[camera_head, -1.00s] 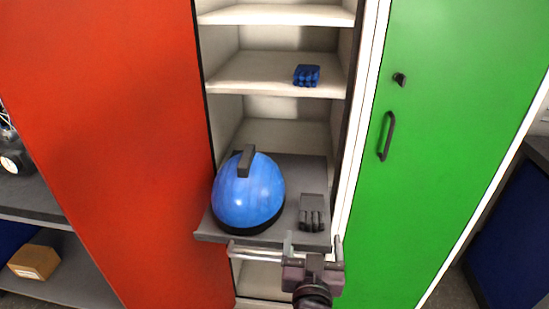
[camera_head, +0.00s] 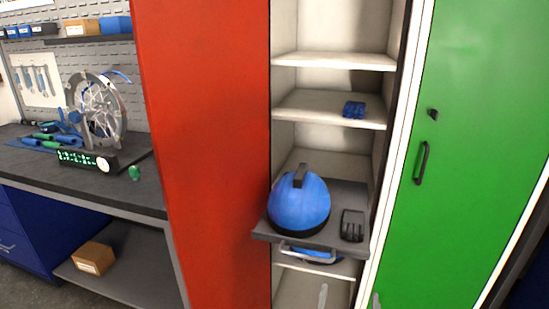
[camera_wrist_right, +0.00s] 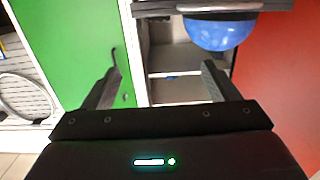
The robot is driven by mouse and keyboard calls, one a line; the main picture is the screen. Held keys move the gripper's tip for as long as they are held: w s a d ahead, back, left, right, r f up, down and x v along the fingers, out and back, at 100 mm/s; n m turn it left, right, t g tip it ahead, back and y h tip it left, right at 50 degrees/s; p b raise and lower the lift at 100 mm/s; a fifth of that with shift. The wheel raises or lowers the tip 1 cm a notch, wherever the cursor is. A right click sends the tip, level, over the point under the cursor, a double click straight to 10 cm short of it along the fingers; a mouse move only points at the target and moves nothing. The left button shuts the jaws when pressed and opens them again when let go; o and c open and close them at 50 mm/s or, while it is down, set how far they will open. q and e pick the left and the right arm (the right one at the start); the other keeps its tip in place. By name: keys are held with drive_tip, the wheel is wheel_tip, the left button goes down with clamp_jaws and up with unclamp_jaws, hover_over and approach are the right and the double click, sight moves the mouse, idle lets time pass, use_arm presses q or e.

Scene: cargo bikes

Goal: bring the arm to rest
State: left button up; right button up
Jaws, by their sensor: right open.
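My right gripper (camera_head: 349,299) shows only as two grey fingertips at the bottom edge of the head view, below the pull-out shelf. In the right wrist view its two fingers (camera_wrist_right: 163,78) are spread wide with nothing between them. The pull-out grey shelf (camera_head: 265,232) sticks out of the cabinet, with a metal bar handle (camera_head: 308,255) at its front. The gripper is apart from this handle. My left gripper is in neither view.
A blue domed object (camera_head: 299,205) and a small dark object (camera_head: 352,226) rest on the shelf. A red door (camera_head: 205,150) and green door (camera_head: 470,150) flank the cabinet. A workbench (camera_head: 60,180) with a wheel (camera_head: 100,110) stands left.

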wheel_tip(320, 180, down, 20)
drive_tip(key=a+r+n+g+y+p, duration=0.1)
drive_tip(key=a+n+g+y+p, duration=0.15)
drive_tip(key=n, duration=0.25)
drive_tip(key=s+d+f+n+g+y+p, duration=0.15)
drive_tip(key=s+f, duration=0.25)
drive_tip(key=f, duration=0.4)
drive_tip(key=s+d+f+g, duration=0.2)
drive_tip(key=s+f+g, duration=0.1)
drive_tip(key=f, duration=0.6)
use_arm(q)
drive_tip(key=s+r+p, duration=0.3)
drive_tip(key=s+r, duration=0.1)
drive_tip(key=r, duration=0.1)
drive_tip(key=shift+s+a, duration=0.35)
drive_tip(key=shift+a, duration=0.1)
use_arm(e)
drive_tip(key=s+d+f+g, duration=0.2)
drive_tip(key=s+f, duration=0.3)
drive_tip(key=s, duration=0.4)
drive_tip(key=s+d+f+g, duration=0.3)
drive_tip(key=s+f+g, duration=0.1)
drive_tip(key=s, duration=0.6)
drive_tip(key=s+d+f+m+g, duration=0.1)
drive_tip(key=s+d+f+g, duration=0.1)
drive_tip(key=s+f, duration=0.5)
drive_tip(key=s, duration=0.3)
drive_tip(key=shift+s+d+g+y, duration=0.2)
drive_tip(key=shift+s+g+y, duration=0.05)
drive_tip(key=shift+g+y, duration=0.15)
